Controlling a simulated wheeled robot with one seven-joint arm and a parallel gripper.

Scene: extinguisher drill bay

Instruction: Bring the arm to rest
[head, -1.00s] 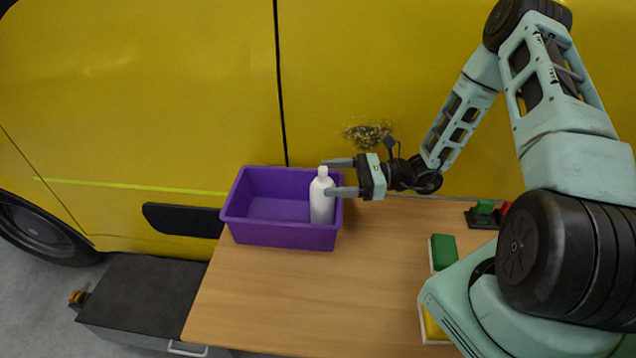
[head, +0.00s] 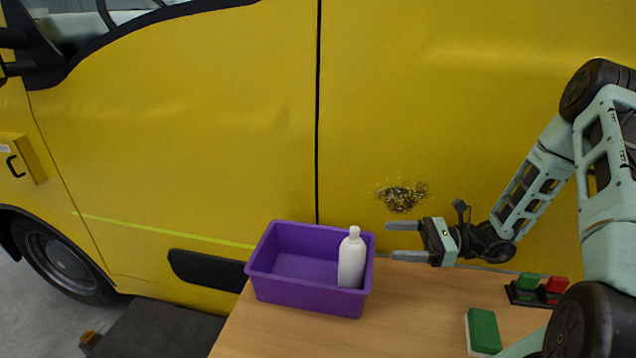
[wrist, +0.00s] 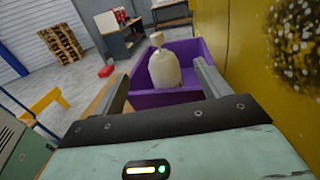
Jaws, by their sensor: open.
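My gripper (head: 405,241) is open and empty, to the right of the purple bin and above the wooden table (head: 420,315). In the wrist view my gripper (wrist: 160,85) shows its two fingers apart, with the white bottle (wrist: 164,69) beyond them. The white bottle (head: 351,262) stands upright in the right end of the purple bin (head: 305,294). The fingers are apart from the bottle. The bottle's base is hidden by the bin's front wall. My arm reaches in from the right.
A yellow van (head: 200,120) stands close behind the table, with a dirt patch (head: 402,196) on its side. At right on the table are a green-topped sponge (head: 483,331) and a dark holder with a green block (head: 527,281) and a red block (head: 556,285). The table's middle is clear.

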